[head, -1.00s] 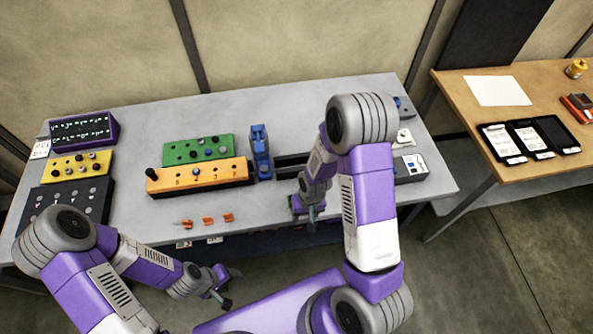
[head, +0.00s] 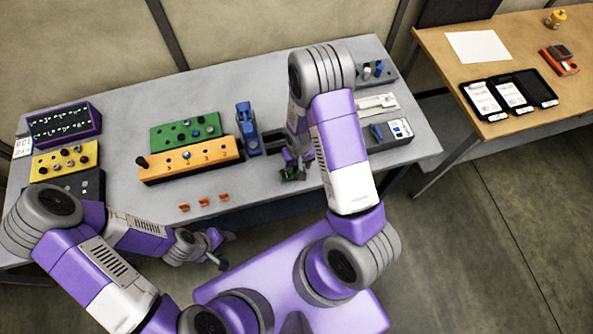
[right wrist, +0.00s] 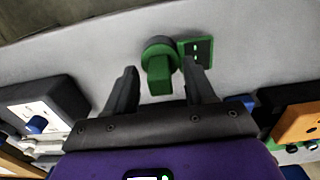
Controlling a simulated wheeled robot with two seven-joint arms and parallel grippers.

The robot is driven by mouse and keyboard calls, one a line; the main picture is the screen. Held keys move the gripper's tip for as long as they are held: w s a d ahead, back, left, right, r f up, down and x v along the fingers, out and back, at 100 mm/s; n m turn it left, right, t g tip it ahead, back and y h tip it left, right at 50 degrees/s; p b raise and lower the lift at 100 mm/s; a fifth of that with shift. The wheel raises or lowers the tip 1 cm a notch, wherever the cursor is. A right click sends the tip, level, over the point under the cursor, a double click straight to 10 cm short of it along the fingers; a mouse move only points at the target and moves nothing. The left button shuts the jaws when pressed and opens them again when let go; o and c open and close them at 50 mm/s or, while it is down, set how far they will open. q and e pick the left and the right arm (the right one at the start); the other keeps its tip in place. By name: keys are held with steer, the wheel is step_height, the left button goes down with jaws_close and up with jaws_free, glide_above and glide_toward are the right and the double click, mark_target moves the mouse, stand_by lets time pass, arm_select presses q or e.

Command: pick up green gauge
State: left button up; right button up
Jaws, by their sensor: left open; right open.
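The green gauge (right wrist: 158,66) shows in the right wrist view as a round green body with a dark rim and a block-shaped stem pointing towards my gripper. It lies on the grey bench top. My right gripper (right wrist: 160,72) is open, with one finger on each side of the stem; I cannot tell whether they touch it. In the head view my right gripper (head: 294,170) is low at the bench's front edge, with the green gauge (head: 289,175) partly hidden by it. My left gripper (head: 215,248) is open and empty, in front of the bench.
A small green plate (right wrist: 198,50) lies beside the gauge. An orange block (head: 192,161), a green block (head: 186,131) and a blue fixture (head: 247,128) stand left of my right gripper. Small orange pieces (head: 203,202) lie at the front edge.

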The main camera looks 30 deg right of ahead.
steer(key=shift+f, duration=0.2)
jaws_close()
stand_by(0.4)
step_height(320, 180, up, 10)
steer(key=shift+r, duration=0.1)
stand_by(0.4)
